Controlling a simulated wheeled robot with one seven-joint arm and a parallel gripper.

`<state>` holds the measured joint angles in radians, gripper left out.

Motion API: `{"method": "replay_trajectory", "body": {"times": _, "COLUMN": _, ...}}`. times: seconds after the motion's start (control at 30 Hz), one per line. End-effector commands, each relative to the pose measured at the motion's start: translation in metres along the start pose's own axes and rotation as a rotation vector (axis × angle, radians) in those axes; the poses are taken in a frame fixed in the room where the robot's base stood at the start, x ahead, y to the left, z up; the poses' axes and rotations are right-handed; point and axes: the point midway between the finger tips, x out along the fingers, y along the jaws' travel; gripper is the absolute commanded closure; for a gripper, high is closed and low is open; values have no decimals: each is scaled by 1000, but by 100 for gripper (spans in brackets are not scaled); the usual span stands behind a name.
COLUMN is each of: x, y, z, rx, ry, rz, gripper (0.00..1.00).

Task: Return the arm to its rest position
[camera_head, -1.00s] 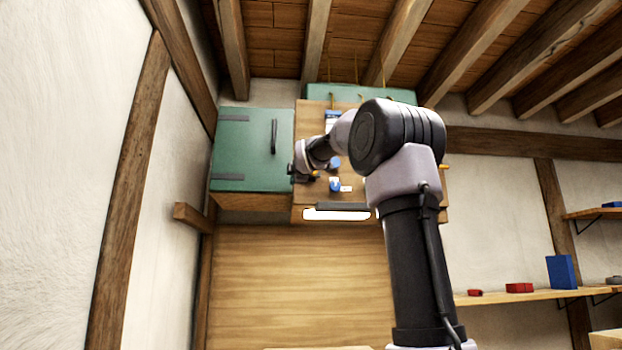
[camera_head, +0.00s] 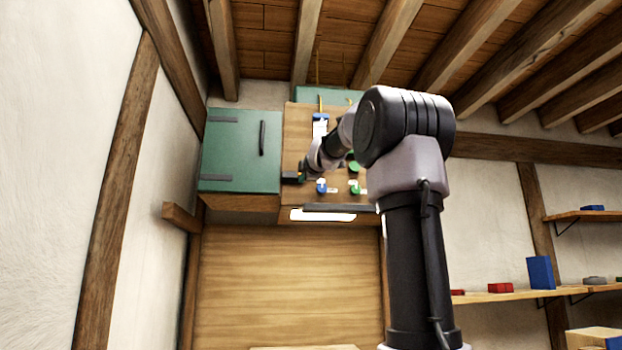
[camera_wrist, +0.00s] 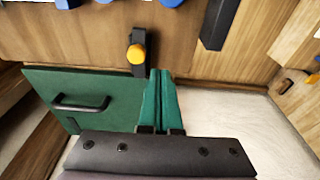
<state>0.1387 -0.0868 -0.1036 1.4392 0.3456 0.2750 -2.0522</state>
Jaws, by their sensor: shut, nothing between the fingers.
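My gripper (camera_wrist: 160,76) shows in the wrist view with its two green fingers together and nothing between them. In the head view my arm is raised and bent, with its hand (camera_head: 292,177) in front of the wooden panel, near the green cabinet's right edge. In the wrist view the fingertips appear just beside a black fitting with an orange knob (camera_wrist: 137,54). I cannot tell whether they touch it.
A green cabinet (camera_head: 232,155) with a black handle hangs left of the wooden panel (camera_head: 294,122). The panel carries blue and green fittings. A lit white strip (camera_head: 322,216) is below. Shelves (camera_head: 505,296) with red and blue items stand at right.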

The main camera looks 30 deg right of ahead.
Motion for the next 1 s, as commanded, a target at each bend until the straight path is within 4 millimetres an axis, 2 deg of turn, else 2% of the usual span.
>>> {"method": "replay_trajectory", "body": {"times": 0.13, "x": -7, "y": 0, "z": 15, "rx": 1, "ry": 1, "rz": -1, "gripper": 100}}
{"method": "replay_trajectory", "body": {"times": 0.3, "x": -10, "y": 0, "z": 23, "rx": 0, "ry": 1, "rz": 0, "gripper": 100}}
{"method": "replay_trajectory", "body": {"times": 0.47, "x": -12, "y": -2, "z": 23, "rx": 11, "ry": 4, "rz": -5, "gripper": 100}}
{"method": "replay_trajectory", "body": {"times": 0.57, "x": -22, "y": -16, "z": 15, "rx": 95, "ry": 23, "rz": -40, "gripper": 100}}
{"method": "replay_trajectory", "body": {"times": 0.67, "x": -44, "y": -47, "z": -3, "rx": 277, "ry": 55, "rz": -122, "gripper": 100}}
{"method": "replay_trajectory", "body": {"times": 0.77, "x": -78, "y": -95, "z": -28, "rx": 531, "ry": 71, "rz": -254, "gripper": 100}}
{"method": "replay_trajectory", "body": {"times": 1.0, "x": -181, "y": -224, "z": -83, "rx": 1125, "ry": -64, "rz": -605, "gripper": 100}}
